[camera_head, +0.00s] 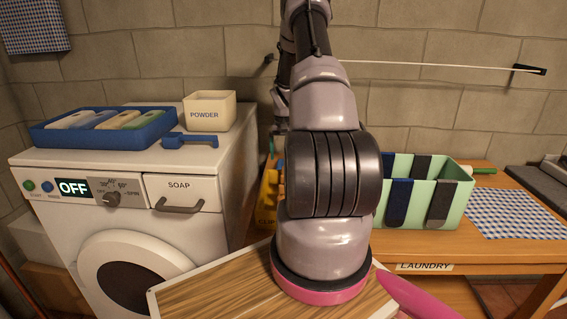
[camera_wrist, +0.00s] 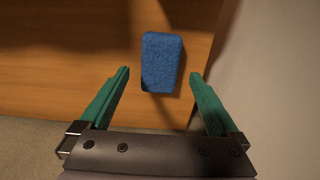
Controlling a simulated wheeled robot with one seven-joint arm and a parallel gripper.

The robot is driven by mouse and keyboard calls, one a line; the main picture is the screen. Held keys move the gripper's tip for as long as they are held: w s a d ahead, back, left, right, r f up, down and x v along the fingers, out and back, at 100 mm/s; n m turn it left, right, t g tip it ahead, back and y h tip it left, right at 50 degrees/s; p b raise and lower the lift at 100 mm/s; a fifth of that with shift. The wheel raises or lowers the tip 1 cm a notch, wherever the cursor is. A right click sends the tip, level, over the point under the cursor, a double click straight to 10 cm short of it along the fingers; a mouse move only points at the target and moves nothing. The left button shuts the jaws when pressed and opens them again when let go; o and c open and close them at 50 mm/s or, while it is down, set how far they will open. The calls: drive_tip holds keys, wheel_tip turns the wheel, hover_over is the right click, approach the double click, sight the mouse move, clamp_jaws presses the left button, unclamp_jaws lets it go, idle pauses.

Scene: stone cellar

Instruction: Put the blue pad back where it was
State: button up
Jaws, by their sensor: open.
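The blue pad (camera_wrist: 161,62) lies flat on a brown wooden surface (camera_wrist: 70,50) in the wrist view. My gripper (camera_wrist: 160,76) is open and empty, its two green fingers pointing toward the pad. The pad's near end shows between the fingertips, with a gap on each side; I cannot tell the height above it.
A blue tray (camera_head: 36,137) with several bars stands on the washing machine (camera_head: 85,160), near a POWDER box (camera_head: 209,110). A mint divided container (camera_head: 425,205) and checked cloth (camera_head: 515,212) are on the table.

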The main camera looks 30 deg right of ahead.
wheel_tip(320, 180, up, 2)
drive_tip(key=shift+r, duration=0.2)
drive_tip(key=s+a+r+t, duration=0.1)
drive_tip(key=s+a+r, duration=0.1)
drive_tip(key=a+r, duration=0.45)
drive_tip(key=s+a+r+n+t, duration=0.1)
drive_tip(key=s+a+r, duration=0.15)
drive_tip(key=r, duration=0.75)
drive_tip(key=s+a+r+t, duration=0.1)
drive_tip(key=a+r, duration=0.5)
drive_tip(key=r, duration=0.2)
drive_tip(key=s+a+r+t, duration=0.1)
drive_tip(key=s+a+r, duration=0.3)
drive_tip(key=s, duration=0.3)
drive_tip(key=s+a+r+n+t+y, duration=0.1)
drive_tip(key=s+a+r, duration=0.3)
drive_tip(key=s+a, duration=0.2)
drive_tip(key=s+a+r+n+t+y, duration=0.1)
drive_tip(key=s+a+r, duration=0.3)
drive_tip(key=s, duration=0.6)
drive_tip(key=shift+s+a+t, duration=0.15)
drive_tip(key=shift+a+t, duration=0.45)
drive_tip(key=shift+a, duration=0.3)
